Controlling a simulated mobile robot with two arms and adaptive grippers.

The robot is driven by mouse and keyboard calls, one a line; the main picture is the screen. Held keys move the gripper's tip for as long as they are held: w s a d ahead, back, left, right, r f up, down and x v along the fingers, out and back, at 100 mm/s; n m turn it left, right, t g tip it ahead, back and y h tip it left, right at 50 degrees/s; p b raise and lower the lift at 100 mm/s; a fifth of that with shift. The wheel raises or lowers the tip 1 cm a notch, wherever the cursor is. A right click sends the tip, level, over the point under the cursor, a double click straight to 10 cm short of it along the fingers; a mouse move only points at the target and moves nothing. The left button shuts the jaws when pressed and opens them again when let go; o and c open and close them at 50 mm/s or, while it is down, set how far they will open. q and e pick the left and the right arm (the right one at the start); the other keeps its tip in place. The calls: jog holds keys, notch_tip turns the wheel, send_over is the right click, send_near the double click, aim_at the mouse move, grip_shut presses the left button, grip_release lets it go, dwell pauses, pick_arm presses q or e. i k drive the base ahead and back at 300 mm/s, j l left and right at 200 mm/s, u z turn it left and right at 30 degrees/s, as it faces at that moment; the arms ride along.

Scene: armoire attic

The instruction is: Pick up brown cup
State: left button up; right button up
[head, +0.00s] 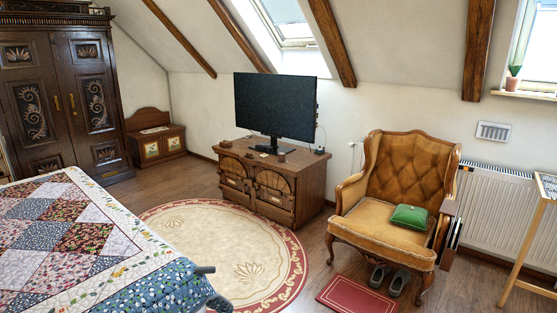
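A small brown object (281,158), perhaps the brown cup, sits on the wooden TV cabinet (312,172), in front of the television's base. It is too small to tell its shape for sure. Two dark grey finger-like parts stick out apart from each other at the quilt's corner in the lower left-centre. They look like the open fingers of my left gripper (212,286), with nothing seen between them. Its arm is hidden by the bed. It is far from the cabinet. My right gripper is not in view.
The quilted bed (95,240) fills the lower left. A round rug (235,235) lies before the cabinet, with open floor. A television (275,105) stands on the cabinet. An armchair (385,215) with a green cushion (409,217), a red mat (355,296) and shoes (388,279) are right.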

aim_at(281, 157)
jog(key=i+j+z, duration=0.1)
jog(key=i, duration=1)
jog(key=i+z, duration=0.1)
jog(key=i, duration=1.15)
jog(key=i+u, duration=0.4)
jog(key=i, duration=0.2)
jog(key=i+u, duration=0.4)
jog(key=i, duration=0.2)
jog(key=i+j+z, duration=0.15)
jog(key=i+z, duration=0.2)
jog(key=i, duration=0.9)
jog(key=i+z, duration=0.4)
jog(key=i+j+z, duration=0.15)
jog(key=i+z, duration=0.25)
jog(key=i, duration=0.2)
